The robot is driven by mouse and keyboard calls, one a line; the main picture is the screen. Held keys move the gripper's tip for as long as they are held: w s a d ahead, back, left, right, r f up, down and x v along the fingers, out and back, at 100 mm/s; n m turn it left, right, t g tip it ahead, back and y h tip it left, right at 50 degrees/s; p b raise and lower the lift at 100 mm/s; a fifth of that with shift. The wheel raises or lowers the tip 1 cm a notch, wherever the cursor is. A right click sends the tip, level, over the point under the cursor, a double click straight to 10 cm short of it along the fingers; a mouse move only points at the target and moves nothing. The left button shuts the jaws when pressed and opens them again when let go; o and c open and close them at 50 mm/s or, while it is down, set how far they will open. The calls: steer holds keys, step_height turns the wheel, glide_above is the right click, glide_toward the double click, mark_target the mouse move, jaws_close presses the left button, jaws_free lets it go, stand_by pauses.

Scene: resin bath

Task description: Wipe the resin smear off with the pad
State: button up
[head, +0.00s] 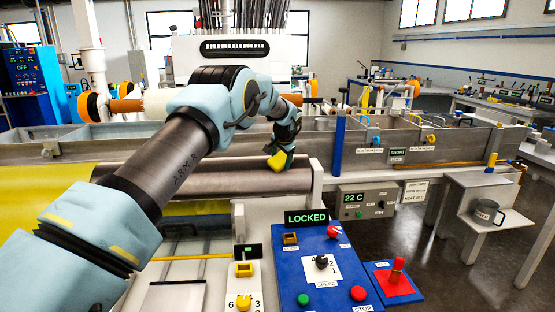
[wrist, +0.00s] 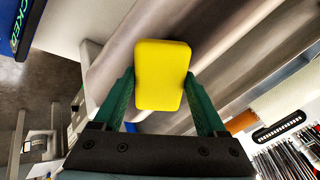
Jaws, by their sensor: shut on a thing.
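My gripper (head: 280,152) is shut on a yellow pad (head: 277,161) above the right part of a long steel roller (head: 225,182). In the wrist view, the pad (wrist: 162,72) sits between the two green fingers of my gripper (wrist: 160,88), with the roller's grey metal (wrist: 112,62) behind it. I cannot tell whether the pad touches the roller. I cannot make out a resin smear in either view; the pad, gripper and my arm hide part of the roller.
A grey box (head: 366,203) reads 22 C. Yellow sheet (head: 30,215) lies at left.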

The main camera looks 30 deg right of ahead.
mark_target(268, 160)
steer(key=shift+s+d+f+p, duration=0.1)
steer(key=shift+s+d+p, duration=0.35)
steer(key=shift+d, duration=0.65)
steer(key=shift+s+d+r+p, duration=0.1)
steer(key=shift+s+d+p, duration=0.2)
steer(key=shift+s+d, duration=0.6)
steer(key=shift+s+d+f+p, duration=0.1)
steer(key=shift+s+d+p, duration=0.2)
steer(key=shift+d, duration=1.05)
steer(key=shift+w+a+f+b, duration=0.25)
steer(key=shift+w+a+b, duration=0.15)
steer(key=shift+w+a+f+b, duration=0.1)
steer(key=shift+w+a+b, duration=0.25)
steer(key=shift+a, duration=0.35)
steer(key=shift+w+a+f+b, duration=0.1)
steer(key=shift+w+a+b, duration=0.25)
steer(key=shift+a, duration=0.4)
steer(key=shift+w+a+b, duration=0.3)
steer(key=shift+w+a, duration=0.05)
steer(key=shift+a, duration=0.35)
steer(key=shift+w+a+r+b, duration=0.1)
steer(key=shift+w+a+b, duration=0.3)
steer(key=shift+a, duration=0.6)
steer(key=shift+w+a+r+b, duration=0.15)
steer(key=shift+w+a, duration=0.3)
steer(key=shift+a, duration=0.6)
steer(key=shift+w+a+b, duration=0.35)
steer(key=shift+w+a, duration=0.1)
steer(key=shift+a, duration=0.55)
